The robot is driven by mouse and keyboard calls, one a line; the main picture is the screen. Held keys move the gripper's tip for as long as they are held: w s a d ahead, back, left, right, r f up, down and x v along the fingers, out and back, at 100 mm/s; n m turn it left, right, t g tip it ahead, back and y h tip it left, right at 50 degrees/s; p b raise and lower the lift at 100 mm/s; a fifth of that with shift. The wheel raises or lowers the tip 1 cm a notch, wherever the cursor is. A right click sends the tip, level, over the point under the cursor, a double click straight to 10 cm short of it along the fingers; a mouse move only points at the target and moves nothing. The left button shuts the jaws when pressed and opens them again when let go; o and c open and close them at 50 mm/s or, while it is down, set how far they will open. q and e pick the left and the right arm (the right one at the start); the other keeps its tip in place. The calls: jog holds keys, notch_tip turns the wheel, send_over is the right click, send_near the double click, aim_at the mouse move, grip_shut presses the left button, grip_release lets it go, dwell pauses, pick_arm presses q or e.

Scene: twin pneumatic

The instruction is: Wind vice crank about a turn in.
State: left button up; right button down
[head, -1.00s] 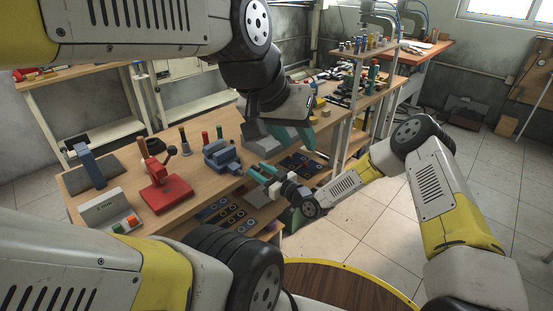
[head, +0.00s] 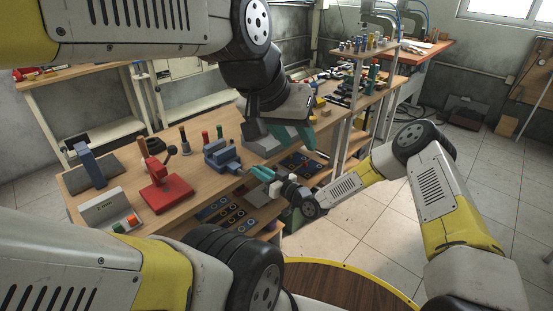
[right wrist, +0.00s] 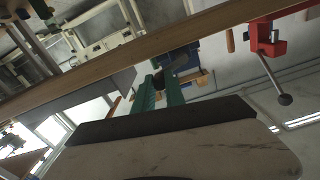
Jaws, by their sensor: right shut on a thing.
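The blue vice (head: 220,156) stands on the wooden bench near its front edge. My right gripper (head: 259,172) is at the vice's right side, its teal fingers close together. In the right wrist view, which looks upside down, the green fingers (right wrist: 160,88) are shut at a dark part, apparently the crank (right wrist: 188,76), just in front of the blue vice body (right wrist: 180,58). The crank is mostly hidden by the fingers and cannot be made out in the head view. My left gripper (head: 298,138) hangs over the bench to the right of the vice, fingers apart and empty.
A red press (head: 167,186) with a ball-ended lever stands left of the vice. A box with green and red buttons (head: 112,212) is at the front left. A grey block (head: 262,140) sits behind the right gripper. Trays of parts (head: 225,212) lie below the bench edge.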

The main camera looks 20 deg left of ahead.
jog(key=c, duration=1.4)
grip_release()
jog(key=v, duration=0.8)
